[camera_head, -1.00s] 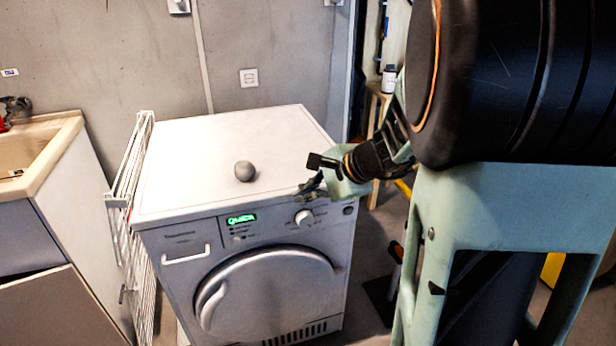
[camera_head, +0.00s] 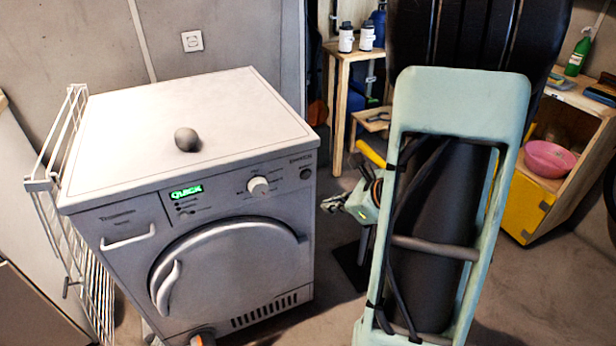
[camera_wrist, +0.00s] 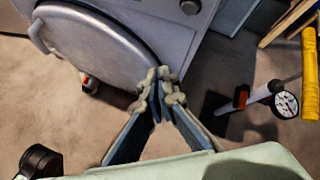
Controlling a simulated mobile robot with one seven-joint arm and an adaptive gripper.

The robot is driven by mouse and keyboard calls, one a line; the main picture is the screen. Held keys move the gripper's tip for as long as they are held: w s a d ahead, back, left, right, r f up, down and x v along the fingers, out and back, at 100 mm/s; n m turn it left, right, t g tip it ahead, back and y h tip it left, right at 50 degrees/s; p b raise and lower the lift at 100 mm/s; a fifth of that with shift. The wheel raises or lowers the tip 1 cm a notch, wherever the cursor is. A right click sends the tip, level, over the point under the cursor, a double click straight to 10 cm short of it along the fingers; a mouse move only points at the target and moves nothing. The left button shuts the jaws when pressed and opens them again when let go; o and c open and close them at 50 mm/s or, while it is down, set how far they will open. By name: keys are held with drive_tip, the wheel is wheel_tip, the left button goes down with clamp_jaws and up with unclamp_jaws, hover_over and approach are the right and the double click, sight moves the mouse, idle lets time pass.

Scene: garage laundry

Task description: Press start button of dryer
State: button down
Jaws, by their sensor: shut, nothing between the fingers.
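The white dryer (camera_head: 110,228) stands at the left of the head view with its door (camera_head: 240,268) shut. Its panel has a lit green display reading QUICK (camera_head: 186,192), a round knob (camera_head: 258,186), and a dark round button (camera_head: 305,173) at the right end. My gripper (camera_head: 328,205) is to the right of the dryer front, apart from it, below the panel's right end. In the wrist view my gripper (camera_wrist: 160,80) has its fingertips together with nothing between them, over the floor by the dryer door (camera_wrist: 95,45).
A grey ball (camera_head: 187,140) sits on the dryer top. A white drying rack (camera_head: 45,185) leans at its left. A wooden stand with white bottles (camera_head: 346,38) is behind. A pump with a gauge (camera_wrist: 286,104) stands at right.

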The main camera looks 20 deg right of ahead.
drive_tip(key=shift+w, duration=0.1)
drive_tip(key=shift+w+a+p, duration=0.15)
drive_tip(key=shift+w+p, duration=0.5)
drive_tip(key=shift+w, duration=3.7)
drive_tip(key=shift+w, duration=0.4)
drive_tip(key=shift+w, duration=0.4)
drive_tip(key=shift+s+b, duration=0.4)
drive_tip(key=shift+s, duration=0.4)
drive_tip(key=shift+s, duration=0.1)
drive_tip(key=shift+s+b, duration=0.55)
drive_tip(key=shift+s, duration=1.85)
